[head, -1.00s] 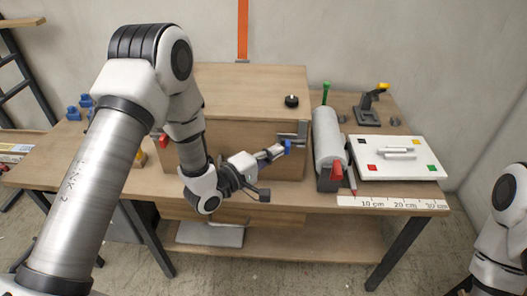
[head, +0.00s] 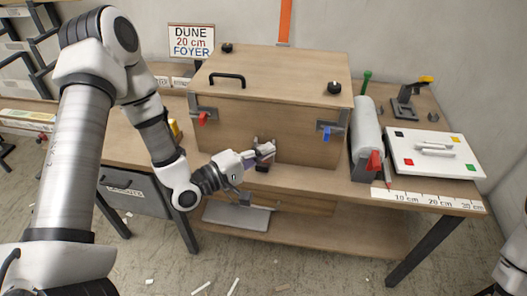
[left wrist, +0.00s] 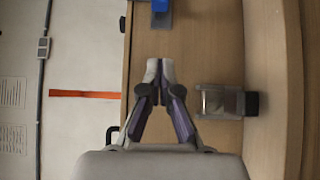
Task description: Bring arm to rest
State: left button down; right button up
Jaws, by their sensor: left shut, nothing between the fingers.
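My left arm comes in from the left, and its gripper (head: 266,150) is in front of the front face of a wooden box (head: 300,137). The fingers are shut and empty; they also show closed together in the left wrist view (left wrist: 160,68). A red latch (head: 203,118) is on the box's left front and a blue latch (head: 327,132) on its right front. The blue latch also shows at the top of the left wrist view (left wrist: 160,6). Of my right arm only a part shows at the right edge; its gripper is out of view.
The box stands on a wooden workbench (head: 345,185). Right of it are a grey roller-shaped body (head: 366,130) with a red clip, a white panel (head: 432,155) and a ruler strip (head: 432,202). A sign (head: 191,41) stands behind. A grey drawer (head: 135,192) hangs under the bench.

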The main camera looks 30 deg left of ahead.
dwell(0.4)
pick_arm(q)
jog(key=shift+s, duration=0.1)
jog(key=s+d+f+m+g+y+p, duration=0.4)
jog(key=s+f+g, duration=0.4)
jog(key=f, duration=0.7)
jog(key=s+a+f+m+g+y, duration=0.2)
jog(key=s+f+m+g, duration=0.1)
jog(key=s, duration=0.6)
jog(key=s+a+f+m+g+y, duration=0.2)
jog(key=s+a+f+m+g, duration=0.1)
jog(key=s, duration=0.6)
notch_tip(320, 180, down, 3)
jog(key=shift+a+m+g+y, duration=0.35)
jog(key=shift+m+g, duration=0.45)
jog(key=shift+g, duration=0.2)
